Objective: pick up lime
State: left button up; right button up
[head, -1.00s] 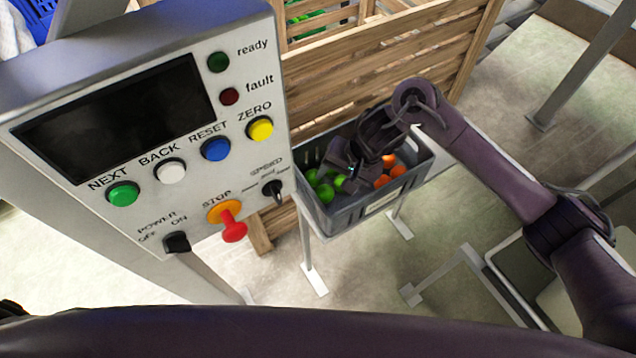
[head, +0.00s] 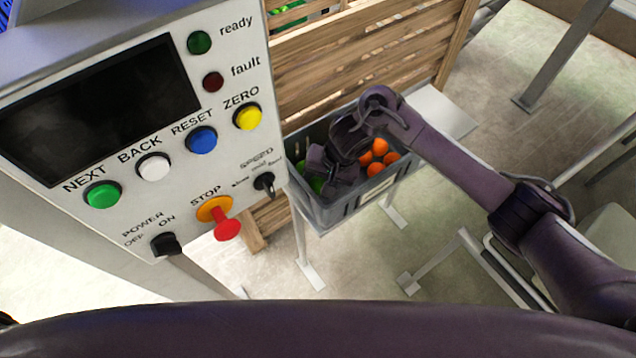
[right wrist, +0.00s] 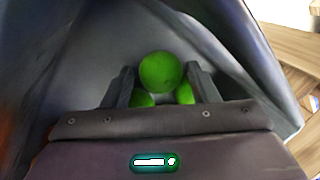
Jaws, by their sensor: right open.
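Several limes lie in the left part of a grey crate (head: 358,203). In the right wrist view one round green lime (right wrist: 161,71) sits between and just beyond the two fingertips of my right gripper (right wrist: 161,84). Other limes (right wrist: 184,94) show partly below it, behind the gripper body. In the head view my right gripper (head: 318,172) reaches down into the crate and hides most of the limes; a bit of green lime (head: 316,184) shows beside it. The right gripper is open, with its fingers on either side of the lime. My left gripper is not in view.
Several oranges (head: 378,147) lie in the right part of the crate. A wooden slatted bin (head: 370,60) stands behind it. A control panel (head: 130,120) with buttons fills the left side. The crate walls rise close around the gripper.

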aim_at(321, 180)
jog(key=c, duration=0.8)
jog(key=shift+o, duration=0.2)
jog(key=shift+r, duration=0.1)
jog(key=shift+w+r, duration=0.1)
jog(key=shift+r, duration=0.45)
notch_tip(321, 180, up, 19)
jog(key=p, duration=0.5)
jog(key=shift+p, duration=0.35)
